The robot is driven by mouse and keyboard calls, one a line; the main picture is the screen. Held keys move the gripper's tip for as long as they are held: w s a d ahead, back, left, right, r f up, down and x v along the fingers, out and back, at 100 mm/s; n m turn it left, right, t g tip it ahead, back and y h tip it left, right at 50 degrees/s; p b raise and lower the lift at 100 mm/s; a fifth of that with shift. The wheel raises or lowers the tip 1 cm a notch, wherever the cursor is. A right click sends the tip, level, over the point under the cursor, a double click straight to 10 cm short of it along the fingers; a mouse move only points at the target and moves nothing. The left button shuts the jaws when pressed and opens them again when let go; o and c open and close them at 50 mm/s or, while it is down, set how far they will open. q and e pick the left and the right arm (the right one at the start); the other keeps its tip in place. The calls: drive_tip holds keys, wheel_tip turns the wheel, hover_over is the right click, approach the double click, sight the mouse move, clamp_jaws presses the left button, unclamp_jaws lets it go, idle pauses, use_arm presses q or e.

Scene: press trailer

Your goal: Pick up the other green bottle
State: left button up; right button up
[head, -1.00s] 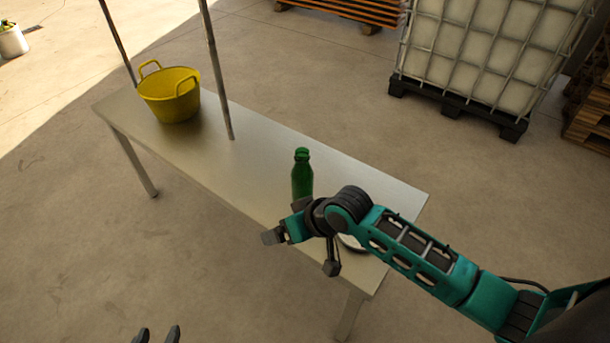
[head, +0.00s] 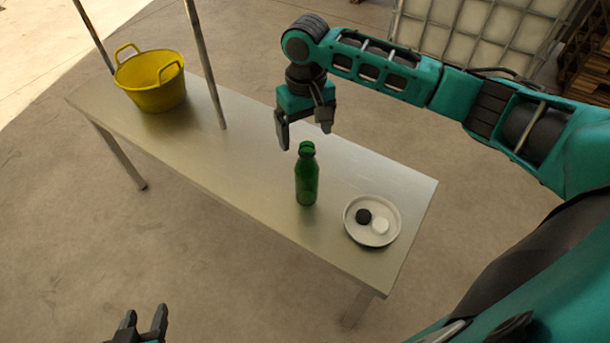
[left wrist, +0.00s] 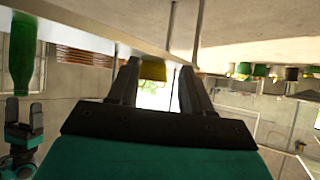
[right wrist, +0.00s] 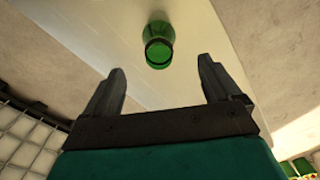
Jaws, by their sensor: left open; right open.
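A green bottle (head: 306,178) stands upright on the metal table, left of a white plate. My right gripper (head: 304,138) is open and empty, above and just behind the bottle's neck, fingers pointing down. In the right wrist view the bottle (right wrist: 159,45) shows from above, beyond the open fingertips (right wrist: 160,78). My left gripper (head: 140,325) is open and empty, low in front of the table. The left wrist view is upside down. It shows the open left fingers (left wrist: 155,72) and the green bottle (left wrist: 22,55) at the left edge.
The metal table (head: 240,180) has free room between the bottle and a yellow bucket (head: 152,82). Thin metal posts (head: 205,65) rise near the bucket. The white plate (head: 354,230) holds a black and a white round piece. A caged white tank (head: 485,35) stands behind.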

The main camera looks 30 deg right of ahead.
sight(305, 144)
wheel_tip(305, 144, down, 4)
drive_tip(key=shift+r, duration=0.1)
drive_tip(key=f, duration=0.1)
drive_tip(key=f+b, duration=0.1)
drive_tip(key=f, duration=0.2)
drive_tip(key=shift+s+f, duration=0.4)
drive_tip(key=shift+f, duration=0.25)
drive_tip(key=shift+c, duration=1)
clamp_jaws()
